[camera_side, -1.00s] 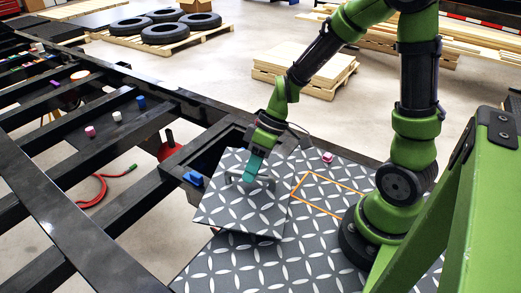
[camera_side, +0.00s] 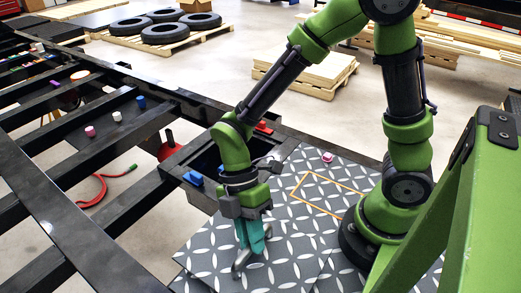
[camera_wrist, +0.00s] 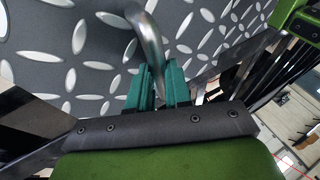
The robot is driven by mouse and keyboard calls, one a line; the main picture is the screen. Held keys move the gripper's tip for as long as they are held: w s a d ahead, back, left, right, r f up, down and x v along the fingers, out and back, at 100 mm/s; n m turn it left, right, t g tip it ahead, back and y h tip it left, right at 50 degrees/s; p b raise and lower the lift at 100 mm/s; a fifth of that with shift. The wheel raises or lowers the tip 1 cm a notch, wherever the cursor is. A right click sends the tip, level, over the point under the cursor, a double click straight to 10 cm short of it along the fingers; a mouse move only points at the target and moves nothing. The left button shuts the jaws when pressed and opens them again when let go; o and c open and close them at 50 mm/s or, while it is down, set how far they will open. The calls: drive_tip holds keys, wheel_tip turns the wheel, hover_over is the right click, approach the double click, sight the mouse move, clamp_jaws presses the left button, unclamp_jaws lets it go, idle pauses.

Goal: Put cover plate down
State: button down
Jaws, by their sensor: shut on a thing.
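The cover plate (camera_side: 207,246) is dark grey with a pale diamond tread pattern and a bent metal handle (camera_side: 240,264). It is at the front of the deck, left of my base. My gripper (camera_side: 250,250) points down with its teal fingers shut on the handle. In the wrist view the handle (camera_wrist: 149,36) rises between the teal fingers (camera_wrist: 158,88), with the plate (camera_wrist: 75,45) beyond. I cannot tell whether the plate touches the deck (camera_side: 300,170), which has the same pattern. My forearm and gripper hide part of the plate.
An open dark compartment (camera_side: 206,160) lies behind my gripper, with a blue part (camera_side: 193,178) and a red part (camera_side: 264,127) at its edges. An orange rectangle outline (camera_side: 330,196) and a pink block (camera_side: 327,157) are on the deck. Black frame beams (camera_side: 80,245) run along the left.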

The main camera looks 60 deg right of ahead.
drive_tip(key=shift+f, duration=1.85)
drive_tip(key=shift+f, duration=0.1)
drive_tip(key=c, duration=1.1)
unclamp_jaws()
drive_tip(key=shift+o, duration=0.2)
drive_tip(key=v, duration=1.1)
drive_tip(key=s+d+r+m+t+h, duration=0.1)
drive_tip(key=d+r+m+t, duration=1)
drive_tip(key=m, duration=1)
drive_tip(key=shift+s+d+r+m+t, duration=0.15)
drive_tip(key=shift+d+r+m+t, duration=0.2)
drive_tip(key=shift+d, duration=0.75)
